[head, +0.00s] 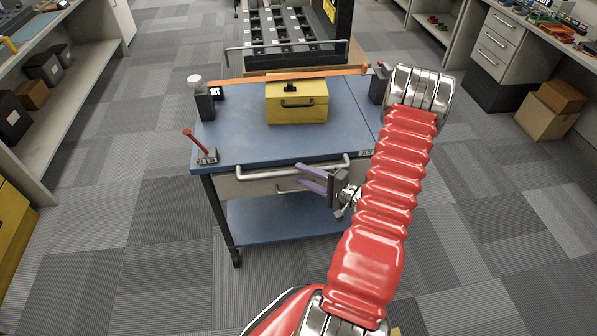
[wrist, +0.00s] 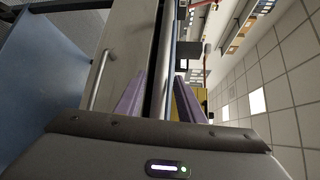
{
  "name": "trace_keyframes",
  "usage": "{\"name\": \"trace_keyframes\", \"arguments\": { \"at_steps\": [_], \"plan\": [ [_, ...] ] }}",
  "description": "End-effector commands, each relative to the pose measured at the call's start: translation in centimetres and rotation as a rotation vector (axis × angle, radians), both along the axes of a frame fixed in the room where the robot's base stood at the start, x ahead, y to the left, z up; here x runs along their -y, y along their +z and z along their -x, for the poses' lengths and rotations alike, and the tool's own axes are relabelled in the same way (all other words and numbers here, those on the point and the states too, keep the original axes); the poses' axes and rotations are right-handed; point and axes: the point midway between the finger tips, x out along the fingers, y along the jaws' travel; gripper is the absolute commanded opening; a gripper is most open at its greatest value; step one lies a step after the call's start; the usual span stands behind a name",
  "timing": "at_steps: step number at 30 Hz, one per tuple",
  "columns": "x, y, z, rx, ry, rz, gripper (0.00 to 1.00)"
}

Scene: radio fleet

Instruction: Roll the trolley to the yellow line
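The trolley (head: 240,145) has a blue top, a drawer, a lower shelf and a pale handle bar (head: 262,171) along its near edge. My gripper (head: 304,177) is at the right part of this bar, its purple fingers pointing left in the head view. In the wrist view the bar (wrist: 162,95) runs between the two fingers, with slim gaps beside it. The fingers look apart, open around the bar. The trolley's right side is partly hidden by my red arm. I cannot make out a yellow line on the floor in either view.
On the trolley stand a yellow box (head: 297,104), an orange strip (head: 285,76) and a red-handled lever (head: 203,147). Behind it stands a rack of dark bins (head: 278,28). Shelving (head: 60,115) lines the left, drawers (head: 490,50) and cartons (head: 546,115) the right. Carpet is clear on both sides.

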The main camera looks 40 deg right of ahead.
Motion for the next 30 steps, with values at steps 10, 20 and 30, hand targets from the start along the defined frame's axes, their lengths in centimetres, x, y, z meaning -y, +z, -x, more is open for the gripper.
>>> {"name": "trace_keyframes", "arguments": {
  "at_steps": [10,20,30],
  "plan": [
    [-0.6,-0.4,-2.9,0.000,0.000,0.001,0.35],
    [-0.6,-0.4,-3.0,0.000,0.000,0.000,0.32],
    [-0.6,-0.4,-2.9,0.000,0.000,-0.001,0.09]
  ]
}}
